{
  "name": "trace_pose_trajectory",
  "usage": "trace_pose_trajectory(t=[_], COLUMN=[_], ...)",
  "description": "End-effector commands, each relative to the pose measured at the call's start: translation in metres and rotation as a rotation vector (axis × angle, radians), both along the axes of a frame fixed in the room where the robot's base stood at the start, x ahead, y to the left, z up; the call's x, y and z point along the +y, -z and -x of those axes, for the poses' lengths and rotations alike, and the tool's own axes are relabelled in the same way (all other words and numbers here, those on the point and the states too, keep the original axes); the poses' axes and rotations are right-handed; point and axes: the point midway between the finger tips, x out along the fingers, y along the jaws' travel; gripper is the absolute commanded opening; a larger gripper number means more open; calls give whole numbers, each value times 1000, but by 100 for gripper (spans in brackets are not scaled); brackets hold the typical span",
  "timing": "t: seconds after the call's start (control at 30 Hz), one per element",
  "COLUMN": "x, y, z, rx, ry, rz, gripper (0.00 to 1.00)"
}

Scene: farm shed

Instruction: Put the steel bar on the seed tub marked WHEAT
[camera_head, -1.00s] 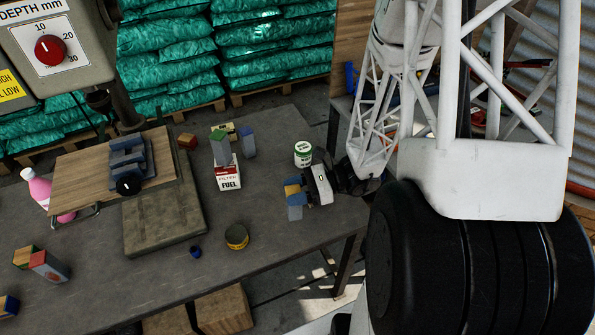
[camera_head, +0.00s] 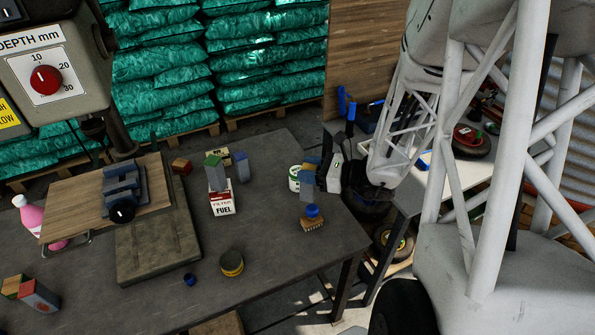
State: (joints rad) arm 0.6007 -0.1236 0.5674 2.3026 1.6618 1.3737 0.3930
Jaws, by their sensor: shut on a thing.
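My gripper (camera_head: 322,174) is at the right end of the bench, shut on a grey-blue bar (camera_head: 307,184) with a brighter blue upper part; this looks like the steel bar. The bar is held roughly upright and appears raised above the bench. A white tub with a green label (camera_head: 294,177) stands just left of the bar and is partly hidden by it. Its lettering is too small to read. A yellow-and-dark round tin (camera_head: 232,263) stands near the bench's front edge. I cannot make out the word WHEAT on either container.
A blue-knobbed brush (camera_head: 312,216) sits below the held bar. A FUEL filter box (camera_head: 223,200) and upright blocks (camera_head: 240,165) stand mid-bench. A drill press (camera_head: 60,75) and its vise (camera_head: 122,190) occupy the left. The bench's front middle is mostly clear.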

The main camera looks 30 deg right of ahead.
Motion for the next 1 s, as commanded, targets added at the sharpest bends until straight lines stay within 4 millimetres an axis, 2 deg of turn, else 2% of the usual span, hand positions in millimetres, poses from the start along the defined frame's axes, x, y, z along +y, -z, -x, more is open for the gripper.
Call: trace_pose_trajectory(t=[0.63, 0.77, 1.0], x=[-6, -8, -17], y=[-4, -3, 1], z=[-7, -18, -53], rx=[-2, -2, -1], ry=[23, 22, 24], rz=[-5, -4, -5], gripper=[0, 0, 0])
